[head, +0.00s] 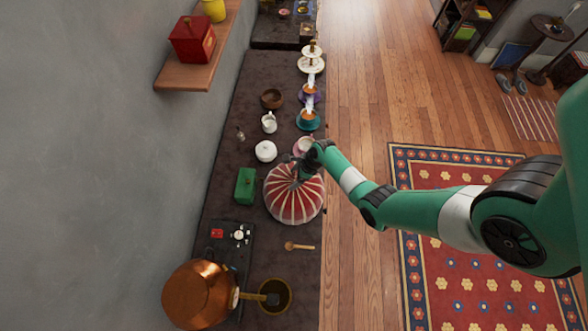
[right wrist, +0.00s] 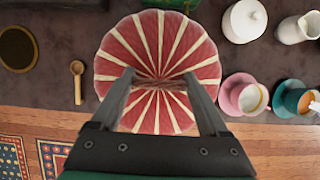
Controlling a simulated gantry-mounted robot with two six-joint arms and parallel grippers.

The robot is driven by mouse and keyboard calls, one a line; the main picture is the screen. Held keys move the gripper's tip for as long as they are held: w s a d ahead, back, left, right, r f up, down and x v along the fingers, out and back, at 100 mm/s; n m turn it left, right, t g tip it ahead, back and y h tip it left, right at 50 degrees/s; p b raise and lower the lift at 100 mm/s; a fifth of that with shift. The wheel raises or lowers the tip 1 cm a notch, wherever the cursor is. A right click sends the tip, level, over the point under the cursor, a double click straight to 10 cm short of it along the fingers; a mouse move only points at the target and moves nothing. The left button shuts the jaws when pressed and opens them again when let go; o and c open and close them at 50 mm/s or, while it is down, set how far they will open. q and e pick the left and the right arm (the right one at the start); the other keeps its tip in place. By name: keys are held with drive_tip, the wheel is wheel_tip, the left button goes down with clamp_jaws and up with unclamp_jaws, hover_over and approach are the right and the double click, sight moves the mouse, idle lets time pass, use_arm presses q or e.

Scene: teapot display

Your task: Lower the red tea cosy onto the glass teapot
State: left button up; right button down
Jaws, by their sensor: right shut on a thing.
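The red tea cosy (head: 294,204) has cream stripes that run out from its gathered top. It is at the front edge of the dark counter in the head view and fills the upper middle of the right wrist view (right wrist: 160,38). My right gripper (head: 298,179) is shut on the cosy's top from above, one finger on each side of the gathered crown in the right wrist view (right wrist: 161,80). I cannot see the glass teapot; the cosy hides whatever is beneath it. I cannot tell how high the cosy sits. My left gripper is out of view.
A green box (head: 245,186) stands close left of the cosy. A white lidded pot (head: 265,151) and a pink cup and saucer (head: 304,146) are just behind it. A wooden spoon (head: 299,246) lies in front. A copper pot (head: 199,293) stands at the near end.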

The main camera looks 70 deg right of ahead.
drive_tip(key=shift+f, duration=0.3)
unclamp_jaws()
wheel_tip(320, 180, up, 7)
drive_tip(key=p, duration=0.7)
drive_tip(key=shift+r, duration=0.1)
idle(0.4)
